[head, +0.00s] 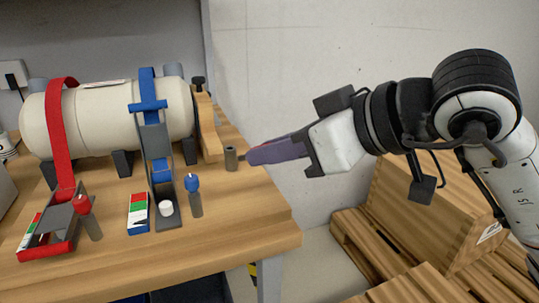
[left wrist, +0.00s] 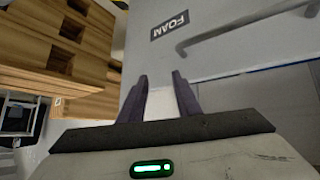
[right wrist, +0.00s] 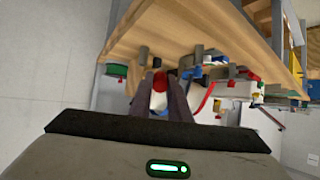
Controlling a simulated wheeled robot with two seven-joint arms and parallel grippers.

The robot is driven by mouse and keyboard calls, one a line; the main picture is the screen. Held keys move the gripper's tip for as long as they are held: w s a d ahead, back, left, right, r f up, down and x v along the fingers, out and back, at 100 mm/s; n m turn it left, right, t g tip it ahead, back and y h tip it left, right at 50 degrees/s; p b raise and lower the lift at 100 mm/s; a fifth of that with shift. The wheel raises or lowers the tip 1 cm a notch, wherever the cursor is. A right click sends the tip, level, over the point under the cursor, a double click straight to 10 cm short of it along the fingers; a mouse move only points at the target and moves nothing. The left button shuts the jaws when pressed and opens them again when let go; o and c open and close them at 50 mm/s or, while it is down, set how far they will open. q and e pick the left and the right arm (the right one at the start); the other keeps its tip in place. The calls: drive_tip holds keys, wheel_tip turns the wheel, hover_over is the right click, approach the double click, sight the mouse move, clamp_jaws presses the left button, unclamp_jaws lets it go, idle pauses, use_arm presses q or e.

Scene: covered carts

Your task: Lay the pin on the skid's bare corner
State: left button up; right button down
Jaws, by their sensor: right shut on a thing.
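The fingers mostly hide the pin. A dark tip (head: 243,157) shows just past the fingertips, and a bit of red (right wrist: 158,75) shows between the fingers in the right wrist view. A short grey cylinder (head: 231,158) with a dark top stands on the wood close to the fingertips; I cannot tell whether they touch. Wooden pallet boards (head: 352,241), seemingly the skid, lie low at right. My left gripper (left wrist: 160,76) is open and empty in the left wrist view.
A cream tank (head: 105,118) with a red strap (head: 60,130) and blue strap (head: 152,110) lies on the wooden cart (head: 250,220). Red-topped (head: 88,217) and blue-topped (head: 194,195) posts stand in front. A wooden crate (head: 420,205) is at right. A grey FOAM box (left wrist: 220,40) faces my left gripper.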

drive_tip(key=shift+w+a+r, duration=0.1)
drive_tip(key=shift+w+r, duration=0.05)
drive_tip(key=shift+w, duration=0.05)
drive_tip(key=shift+f+b, duration=0.3)
drive_tip(key=shift+f, duration=0.05)
wheel_tip(320, 180, down, 3)
drive_tip(key=shift+s+r+b, duration=0.1)
drive_tip(key=shift+r+b, duration=0.1)
drive_tip(key=shift+b, duration=0.45)
use_arm(q)
drive_tip(key=shift+w+d+f+t+b, duration=0.1)
drive_tip(key=shift+d+f+t+b, duration=0.2)
drive_tip(key=shift+f+b, duration=0.35)
use_arm(e)
drive_tip(key=shift+f, duration=1.45)
use_arm(q)
drive_tip(key=shift+f+b, duration=0.65)
use_arm(e)
drive_tip(key=shift+f, duration=0.5)
drive_tip(key=c, duration=1.6)
unclamp_jaws()
